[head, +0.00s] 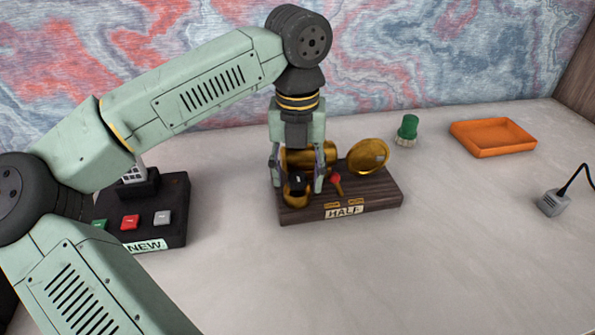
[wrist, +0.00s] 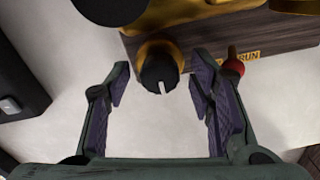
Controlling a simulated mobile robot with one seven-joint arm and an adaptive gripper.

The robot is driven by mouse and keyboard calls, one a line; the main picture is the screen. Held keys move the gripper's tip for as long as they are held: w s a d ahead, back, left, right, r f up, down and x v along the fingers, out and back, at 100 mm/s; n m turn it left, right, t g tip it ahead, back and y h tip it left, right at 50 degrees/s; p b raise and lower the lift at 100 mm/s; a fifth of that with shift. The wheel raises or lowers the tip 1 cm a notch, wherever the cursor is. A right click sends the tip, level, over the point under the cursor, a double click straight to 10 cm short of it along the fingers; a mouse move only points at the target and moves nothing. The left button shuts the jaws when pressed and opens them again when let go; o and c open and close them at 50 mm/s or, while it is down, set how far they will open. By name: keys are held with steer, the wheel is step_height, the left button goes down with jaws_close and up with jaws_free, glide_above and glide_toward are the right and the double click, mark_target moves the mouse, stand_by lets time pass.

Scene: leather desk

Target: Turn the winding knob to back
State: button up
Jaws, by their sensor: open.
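The winding knob is black with a white pointer line. In the wrist view the knob (wrist: 157,70) sits on a brass collar, and its line points toward the bottom of the picture. In the head view the knob (head: 297,190) is partly hidden between my fingers. It belongs to a brass device on a dark wooden base (head: 374,193) with a plate reading HALF. My gripper (head: 298,184) is open over the front left of the base. In the wrist view my gripper (wrist: 160,85) has one finger on each side of the knob, with gaps showing.
A red-tipped lever (head: 337,179) stands close to the right finger. A black button box (head: 172,238) marked NEW is at left. A green brush (head: 408,127), an orange tray (head: 494,148) and a grey corded block (head: 551,202) are at right. The desk front is clear.

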mark_target(297, 176)
step_height(297, 176, up, 12)
stand_by(0.6)
